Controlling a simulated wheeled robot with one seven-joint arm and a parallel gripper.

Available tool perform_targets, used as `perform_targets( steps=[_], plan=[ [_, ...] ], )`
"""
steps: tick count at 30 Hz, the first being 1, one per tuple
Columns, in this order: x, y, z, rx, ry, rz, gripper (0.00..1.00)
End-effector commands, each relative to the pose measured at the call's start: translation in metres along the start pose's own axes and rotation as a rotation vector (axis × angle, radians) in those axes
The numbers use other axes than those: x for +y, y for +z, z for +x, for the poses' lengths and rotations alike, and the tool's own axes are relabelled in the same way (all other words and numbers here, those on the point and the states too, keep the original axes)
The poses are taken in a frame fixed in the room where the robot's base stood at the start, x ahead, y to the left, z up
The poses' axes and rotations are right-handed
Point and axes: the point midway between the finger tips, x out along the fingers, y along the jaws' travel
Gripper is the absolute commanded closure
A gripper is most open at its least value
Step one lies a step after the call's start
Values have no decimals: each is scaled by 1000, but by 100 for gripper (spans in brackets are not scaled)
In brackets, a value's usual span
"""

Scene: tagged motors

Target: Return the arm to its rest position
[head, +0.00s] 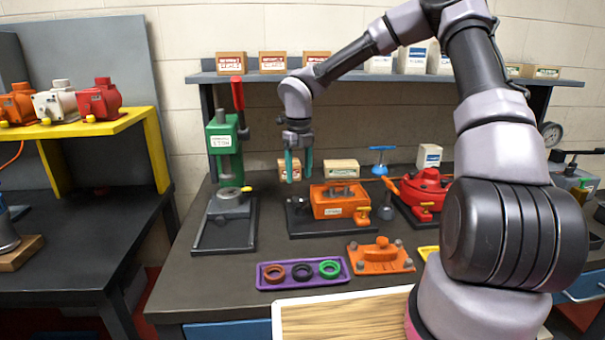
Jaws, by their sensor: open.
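My gripper (299,166) hangs at the end of my arm, its teal fingers pointing down. It is open, with a gap between the fingers and nothing visible in it. It appears above the bench, in front of a small carton and just left of an orange fixture (338,201) on a dark base. My arm (505,135) rises from the lower right, bends at the top and reaches left. Three motors stand on a yellow shelf (88,127) at the far left: an orange motor (18,104), a white motor (57,102) and a red motor (99,100).
A green press (223,150) with a red lever stands left of my gripper. A red round fixture (425,190) sits to the right. A purple tray (304,284) holds three rings. An orange plate (380,259) lies nearby. A shelf (350,78) with boxes spans the back.

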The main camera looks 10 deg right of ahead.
Motion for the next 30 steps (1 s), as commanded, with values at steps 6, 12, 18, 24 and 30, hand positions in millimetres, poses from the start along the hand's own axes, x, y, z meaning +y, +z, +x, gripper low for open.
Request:
perform_targets(
  steps=[6, 12, 18, 24, 30],
  plan=[
    [-1, -2, -1, 2, -7, 19, 33],
    [-10, -30, -22, 17, -87, 324, 33],
    [-28, -79, -65, -33, -190, 925, 33],
    [-39, -128, -115, -163, -197, 1578, 33],
    [-41, -177, -164, -310, -49, 2247, 33]
  ],
)
